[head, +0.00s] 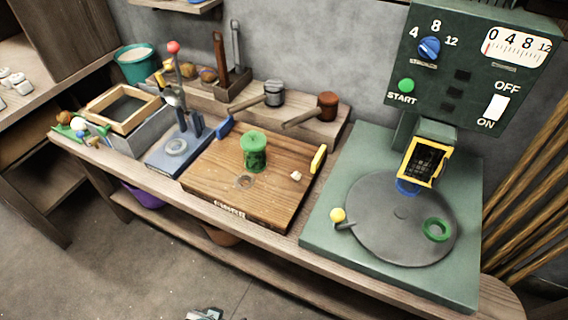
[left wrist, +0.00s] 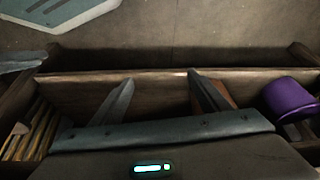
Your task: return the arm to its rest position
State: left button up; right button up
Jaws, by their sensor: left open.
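My left gripper (left wrist: 161,78) shows in the left wrist view with its two dark fingers spread apart and nothing between them. Below and behind the fingers is the wooden lower shelf of the bench. In the head view only a small grey piece shows at the bottom edge, in front of the bench; I cannot tell which part of the arm it is. My right gripper is in neither view.
The bench holds a wooden board (head: 215,185) with a green mould (head: 254,151), and a green machine (head: 330,240) with a round plate (head: 375,220). A purple bucket (left wrist: 290,98) sits low under the bench. The floor (head: 110,270) in front is clear.

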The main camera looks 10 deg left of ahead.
pick_arm(q)
jog(key=s+d+f+t, duration=0.1)
jog(key=s+f, duration=0.1)
jog(key=f, duration=0.7)
jog(key=s+d+f+t+h, duration=0.1)
jog(key=s+f, duration=0.1)
jog(key=f, duration=0.8)
jog(key=shift+s+d, duration=0.2)
jog(key=shift+d, duration=0.2)
